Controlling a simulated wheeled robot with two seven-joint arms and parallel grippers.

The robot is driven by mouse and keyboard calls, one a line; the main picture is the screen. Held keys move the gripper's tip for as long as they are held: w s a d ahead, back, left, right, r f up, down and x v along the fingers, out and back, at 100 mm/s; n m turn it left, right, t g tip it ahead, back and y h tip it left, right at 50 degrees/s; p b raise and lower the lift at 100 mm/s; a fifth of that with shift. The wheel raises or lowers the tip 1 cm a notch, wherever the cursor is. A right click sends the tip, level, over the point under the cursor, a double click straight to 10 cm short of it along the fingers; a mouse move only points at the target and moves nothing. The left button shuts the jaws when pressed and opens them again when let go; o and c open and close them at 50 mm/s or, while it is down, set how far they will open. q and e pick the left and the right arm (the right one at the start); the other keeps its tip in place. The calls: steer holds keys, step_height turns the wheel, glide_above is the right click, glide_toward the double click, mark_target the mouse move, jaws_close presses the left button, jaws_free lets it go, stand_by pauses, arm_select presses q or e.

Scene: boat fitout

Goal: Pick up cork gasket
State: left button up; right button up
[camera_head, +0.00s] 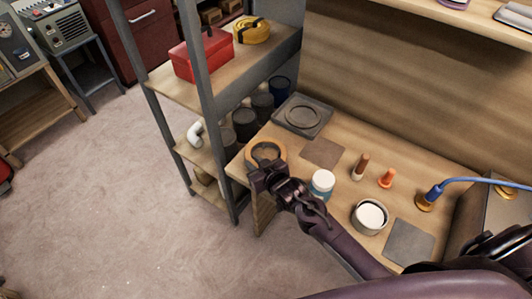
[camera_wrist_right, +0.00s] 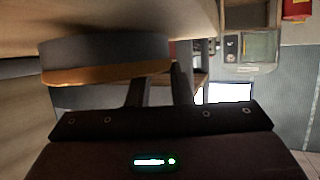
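The cork gasket (camera_head: 266,152) is a tan ring at the left front corner of the wooden workbench. It also shows at upper left in the right wrist view (camera_wrist_right: 105,75), edge-on, with a shaded side and a lit orange-tan edge. My right gripper (camera_head: 263,172) is at the ring's near side and covers part of it. In the wrist view its two fingers (camera_wrist_right: 158,88) stand apart, one tip hidden by the ring and the other just right of it. I cannot tell whether they touch it. My left gripper is out of view.
On the bench (camera_head: 333,215) are a white-capped jar (camera_head: 322,182), an open tin (camera_head: 370,216), a brown-handled item (camera_head: 360,167), an orange cone (camera_head: 387,178) and a grey plate with a ring (camera_head: 303,115). A shelf post (camera_head: 199,90) rises left of the gasket.

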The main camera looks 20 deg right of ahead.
steer(key=shift+a, duration=0.1)
jaws_close()
steer(key=shift+f, duration=0.1)
step_height(320, 180, up, 20)
stand_by(0.5)
